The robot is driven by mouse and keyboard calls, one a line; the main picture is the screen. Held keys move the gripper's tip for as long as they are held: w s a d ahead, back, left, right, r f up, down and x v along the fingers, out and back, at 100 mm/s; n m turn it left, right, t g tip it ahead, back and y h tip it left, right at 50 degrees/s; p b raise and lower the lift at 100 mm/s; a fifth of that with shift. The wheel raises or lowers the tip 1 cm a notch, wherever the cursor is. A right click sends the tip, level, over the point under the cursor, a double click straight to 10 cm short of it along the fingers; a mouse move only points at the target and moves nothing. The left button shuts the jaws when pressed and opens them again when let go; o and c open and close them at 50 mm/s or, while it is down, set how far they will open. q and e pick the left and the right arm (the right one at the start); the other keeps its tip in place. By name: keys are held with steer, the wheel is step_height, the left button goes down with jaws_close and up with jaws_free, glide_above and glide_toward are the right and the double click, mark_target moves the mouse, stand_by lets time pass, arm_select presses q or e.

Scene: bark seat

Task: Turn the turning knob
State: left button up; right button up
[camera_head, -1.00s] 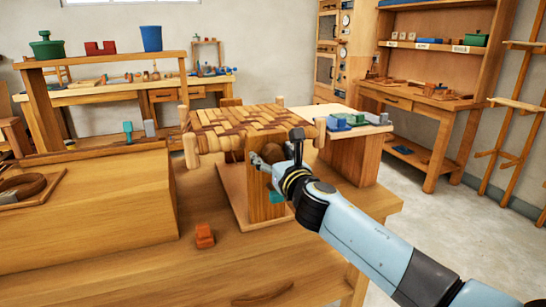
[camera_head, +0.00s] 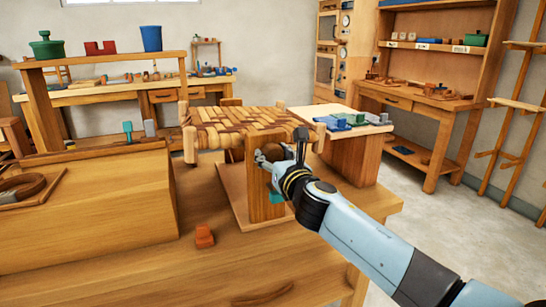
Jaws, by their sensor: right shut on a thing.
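A small seat with a woven bark top (camera_head: 240,125) in light and dark brown is held on a wooden stand with an upright post (camera_head: 266,195) and a flat base. My right gripper (camera_head: 263,158) is at the top of this post, just below the seat's front edge. It is shut on the turning knob, which its fingers and wrist largely hide. A brown rounded part shows behind the fingers, under the seat. My left gripper is not in view.
The stand is on a wooden workbench (camera_head: 120,265). An orange block (camera_head: 204,236) lies in front of it. A large wooden box (camera_head: 90,205) is at left. A side table (camera_head: 352,155) with blue and green blocks is behind my right arm.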

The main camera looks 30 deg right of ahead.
steer(key=m+b, duration=0.1)
steer(key=m, duration=0.4)
steer(key=shift+a, duration=0.1)
steer(key=m+b, duration=0.1)
steer(key=m, duration=0.3)
steer(key=shift+m, duration=0.3)
steer(key=m+b, duration=0.1)
steer(key=m, duration=0.3)
steer(key=shift+m+b, duration=0.3)
steer(key=shift+b, duration=0.05)
steer(key=m+b, duration=0.1)
steer(key=m, duration=0.3)
steer(key=shift+m+b, duration=0.3)
steer(key=shift+b, duration=0.05)
steer(key=m+b, duration=0.1)
steer(key=m, duration=0.2)
steer(key=shift+m, duration=0.3)
steer(key=m+b, duration=0.2)
steer(key=m, duration=0.2)
steer(key=shift+m, duration=0.3)
steer(key=m+b, duration=0.1)
steer(key=m, duration=0.3)
steer(key=shift+r+b, duration=0.1)
steer(key=shift+b, duration=0.3)
steer(key=shift+m+b, duration=0.55)
steer(key=shift+m, duration=1.45)
